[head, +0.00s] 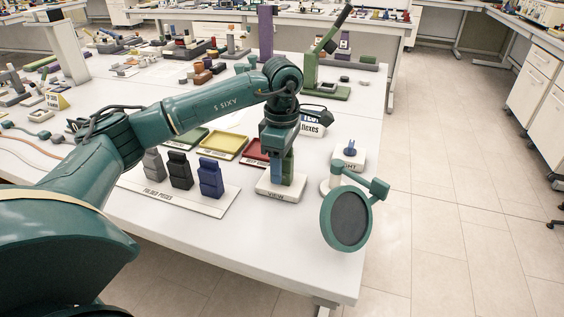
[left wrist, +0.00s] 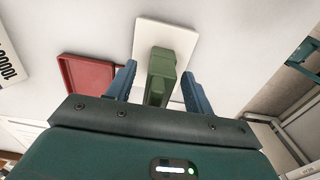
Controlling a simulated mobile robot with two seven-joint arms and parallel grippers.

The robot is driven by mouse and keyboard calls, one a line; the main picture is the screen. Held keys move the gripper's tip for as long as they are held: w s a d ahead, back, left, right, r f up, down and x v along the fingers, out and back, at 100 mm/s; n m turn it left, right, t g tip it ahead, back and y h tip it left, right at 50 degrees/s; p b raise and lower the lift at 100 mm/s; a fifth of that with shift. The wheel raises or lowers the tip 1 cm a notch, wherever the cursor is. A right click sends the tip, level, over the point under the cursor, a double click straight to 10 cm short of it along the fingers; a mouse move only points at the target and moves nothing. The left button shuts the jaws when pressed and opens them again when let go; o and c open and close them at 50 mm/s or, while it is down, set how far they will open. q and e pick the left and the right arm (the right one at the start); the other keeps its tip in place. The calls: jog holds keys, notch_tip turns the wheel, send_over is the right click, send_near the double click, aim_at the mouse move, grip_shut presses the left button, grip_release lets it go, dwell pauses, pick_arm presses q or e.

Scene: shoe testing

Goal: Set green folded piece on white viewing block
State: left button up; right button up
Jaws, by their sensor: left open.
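The white viewing block (head: 277,194), with lettering on its front, sits near the table's right front edge. The green folded piece (head: 288,168) stands upright on it, partly hidden by my left gripper (head: 280,178). In the left wrist view the green folded piece (left wrist: 160,72) rests on the white block (left wrist: 150,30), between the fingers of my left gripper (left wrist: 160,75). The fingers are apart, with a gap to the piece on each side. My right gripper is not in view.
A round dark disc on a stand (head: 346,219) is close right of the block. A small white light block (head: 348,160) is behind it. Grey, black and blue folded pieces (head: 180,170) stand on a white board at left. A red tray (head: 257,150) lies behind the viewing block.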

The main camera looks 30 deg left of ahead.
pick_arm(q)
notch_tip(320, 180, up, 13)
jog(key=shift+f, duration=0.2)
jog(key=shift+r, duration=0.35)
dwell(0.4)
